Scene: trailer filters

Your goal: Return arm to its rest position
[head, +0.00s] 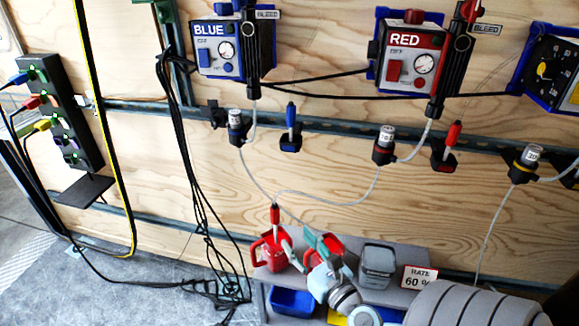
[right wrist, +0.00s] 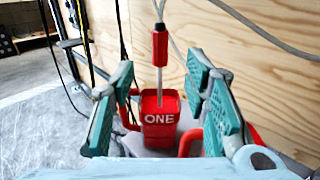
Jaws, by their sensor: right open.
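My right gripper (head: 303,246) is open, low in the middle of the head view, in front of a small grey shelf (head: 388,295). Its teal-padded fingers (right wrist: 160,95) stand wide apart in the right wrist view, with nothing held between them. Beyond them is a red container marked ONE (right wrist: 158,122), also seen in the head view (head: 268,255) on the shelf. A red-handled probe (right wrist: 159,42) stands upright in it; its handle also shows in the head view (head: 275,214). My left gripper is not in view.
A grey container (head: 377,264) and a RATE 60 % sign (head: 418,278) stand right of my gripper. A blue bin (head: 292,302) sits below. Thin tubes and black cables hang before the plywood wall. BLUE (head: 219,50) and RED (head: 408,55) units are mounted above.

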